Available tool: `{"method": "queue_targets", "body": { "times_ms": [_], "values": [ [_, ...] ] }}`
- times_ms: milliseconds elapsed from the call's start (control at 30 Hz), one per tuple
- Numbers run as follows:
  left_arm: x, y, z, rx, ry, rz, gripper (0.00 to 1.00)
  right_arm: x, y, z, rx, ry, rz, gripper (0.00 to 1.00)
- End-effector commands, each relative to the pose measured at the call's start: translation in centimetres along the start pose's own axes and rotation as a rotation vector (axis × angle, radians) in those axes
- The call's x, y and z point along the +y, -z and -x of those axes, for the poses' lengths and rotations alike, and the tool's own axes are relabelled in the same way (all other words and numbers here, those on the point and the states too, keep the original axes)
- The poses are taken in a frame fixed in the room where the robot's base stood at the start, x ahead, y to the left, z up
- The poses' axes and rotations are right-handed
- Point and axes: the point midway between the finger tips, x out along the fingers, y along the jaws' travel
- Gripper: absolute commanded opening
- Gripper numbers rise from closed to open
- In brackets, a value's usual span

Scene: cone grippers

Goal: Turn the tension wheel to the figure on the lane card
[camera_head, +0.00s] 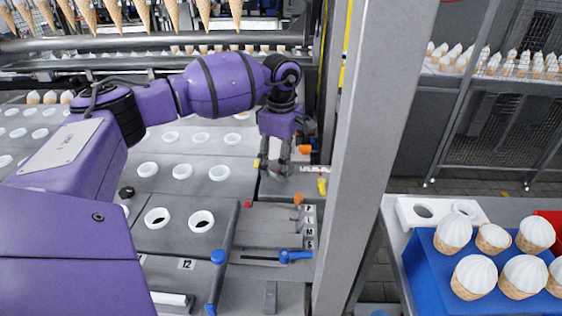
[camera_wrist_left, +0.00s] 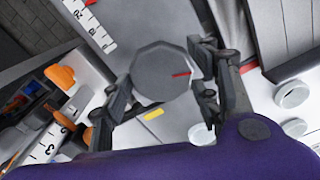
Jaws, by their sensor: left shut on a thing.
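The tension wheel (camera_wrist_left: 160,72) is a grey many-sided knob with a red pointer line on its face, which points right in the left wrist view. My left gripper (camera_wrist_left: 163,82) has a finger on each side of it and is shut on it. In the head view my left gripper (camera_head: 279,167) points down at the machine top, and the wheel is too small and covered to make out there. A white scale strip (camera_wrist_left: 90,22) with a "20" lies beside the wheel. A small label (camera_head: 186,264) reads "12"; I cannot tell whether it is the lane card.
Orange knobs (camera_wrist_left: 62,76) stand close to my left gripper. Blue-handled levers (camera_head: 217,257) and a P-L-M-S plate (camera_head: 309,228) lie in front. A grey post (camera_head: 372,150) rises to the right, with a blue tray (camera_head: 418,262) of filled cones beyond.

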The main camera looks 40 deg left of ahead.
Motion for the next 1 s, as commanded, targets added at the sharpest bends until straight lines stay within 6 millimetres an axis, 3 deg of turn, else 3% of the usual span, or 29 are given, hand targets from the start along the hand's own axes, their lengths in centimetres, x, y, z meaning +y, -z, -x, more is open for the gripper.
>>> {"method": "queue_targets", "body": {
  "times_ms": [267, 300, 433, 767, 1000],
  "values": [
    [0.1, 0.0, 0.1, 0.000, -0.004, 0.001, 0.30, 0.0, 0.0, 0.0, 0.001, 0.000, 0.000, 0.40],
    [0.1, 0.0, 0.1, 0.000, -0.004, 0.001, 0.59, 0.0, 0.1, 0.0, 0.001, 0.000, 0.000, 0.40],
    [0.1, 0.0, 0.1, -0.001, -0.003, 0.001, 0.73, 0.0, 0.1, 0.0, 0.001, 0.000, 0.000, 0.40],
    [0.1, 0.0, 0.2, -0.001, -0.002, 0.001, 0.73, 0.1, -0.1, 0.1, -0.001, 0.000, 0.001, 0.40],
    [0.1, 0.0, 3.5, -0.001, -0.006, 0.002, 0.73, 0.0, 0.0, 0.0, 0.000, 0.000, 0.000, 0.40]
  ]
}}
